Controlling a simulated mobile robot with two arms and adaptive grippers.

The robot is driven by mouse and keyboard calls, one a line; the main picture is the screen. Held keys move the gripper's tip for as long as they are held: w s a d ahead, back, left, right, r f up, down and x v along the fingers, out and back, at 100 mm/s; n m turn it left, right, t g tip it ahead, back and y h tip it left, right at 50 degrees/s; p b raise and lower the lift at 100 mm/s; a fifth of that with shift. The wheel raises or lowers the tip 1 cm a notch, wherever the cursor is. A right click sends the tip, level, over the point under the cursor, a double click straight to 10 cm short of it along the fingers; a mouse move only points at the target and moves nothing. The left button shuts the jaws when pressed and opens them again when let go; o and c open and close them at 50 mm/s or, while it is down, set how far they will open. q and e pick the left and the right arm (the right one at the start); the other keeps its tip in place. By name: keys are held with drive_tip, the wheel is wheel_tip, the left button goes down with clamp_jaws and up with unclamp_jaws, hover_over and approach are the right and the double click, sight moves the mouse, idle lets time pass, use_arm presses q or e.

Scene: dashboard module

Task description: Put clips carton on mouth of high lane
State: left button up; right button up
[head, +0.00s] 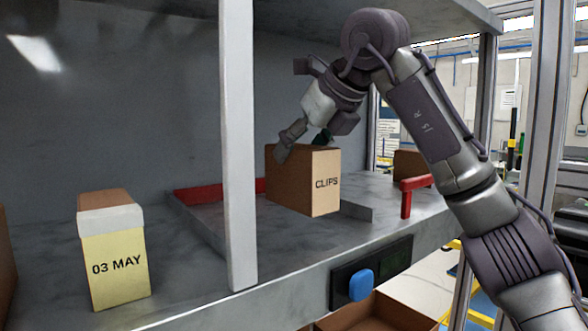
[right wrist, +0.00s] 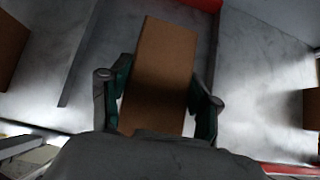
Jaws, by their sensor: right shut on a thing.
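The clips carton (head: 318,183) is a brown box marked CLIPS. It stands upright at the front of a shelf lane (head: 205,222) with a red stop at its back; I cannot tell whether its base touches the lane floor. My right gripper (head: 305,145) reaches down from above and is shut on the carton. In the right wrist view the carton (right wrist: 160,75) sits between both fingers (right wrist: 158,92). My left gripper is in neither view.
A yellow carton marked 03 MAY (head: 115,262) stands left of a white upright post (head: 238,150). A red bracket (head: 407,192) stands to the right. A blue button (head: 361,285) is on the shelf front, above an open brown box (head: 375,315).

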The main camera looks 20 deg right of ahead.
sight(296, 176)
drive_tip(key=shift+w+a+f+p, duration=0.2)
drive_tip(key=shift+w+a+f, duration=0.05)
drive_tip(key=shift+f, duration=0.2)
drive_tip(key=shift+w+a+f+p, duration=0.15)
drive_tip(key=shift+w+a+f, duration=0.1)
drive_tip(key=shift+f, duration=0.2)
drive_tip(key=shift+s+d+f+p, duration=0.15)
drive_tip(key=shift+s+f+p, duration=0.1)
drive_tip(key=shift+f, duration=0.25)
drive_tip(key=shift+s+d+f+p, duration=0.1)
drive_tip(key=shift+s+f+p, duration=0.1)
drive_tip(key=shift+f, duration=0.25)
drive_tip(key=shift+w+f, duration=0.1)
drive_tip(key=shift+f, duration=0.35)
drive_tip(key=shift+w, duration=0.1)
drive_tip(key=shift+a+f, duration=0.15)
drive_tip(key=shift+a, duration=0.05)
drive_tip(key=o, duration=1.3)
drive_tip(key=shift+o, duration=1.2)
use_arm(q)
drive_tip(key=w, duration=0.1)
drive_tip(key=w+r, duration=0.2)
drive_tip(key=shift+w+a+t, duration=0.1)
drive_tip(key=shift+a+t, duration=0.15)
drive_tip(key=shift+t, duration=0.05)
use_arm(e)
drive_tip(key=shift+d, duration=0.1)
